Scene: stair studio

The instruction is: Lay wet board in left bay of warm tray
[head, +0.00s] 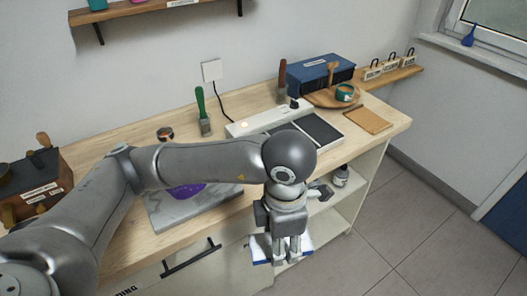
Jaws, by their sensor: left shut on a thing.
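My left gripper (287,246) points down in front of the counter's front edge. It is shut on a flat white and blue board (262,250), mostly hidden behind the fingers. I cannot tell from its surface whether it is wet. The white warm tray (262,121) lies on the counter beyond the gripper, with a cord to the wall. A dark bay (321,129) shows on its right side. My arm hides part of the tray's front and left bay. My right gripper is not in view.
On the wooden counter (390,125) stand a green-handled brush (203,110), a blue box (318,72), a round wooden tray (325,99) and a brown pad (368,119). A grey slab (170,218) with something purple lies under my arm. Open shelves (352,190) are below.

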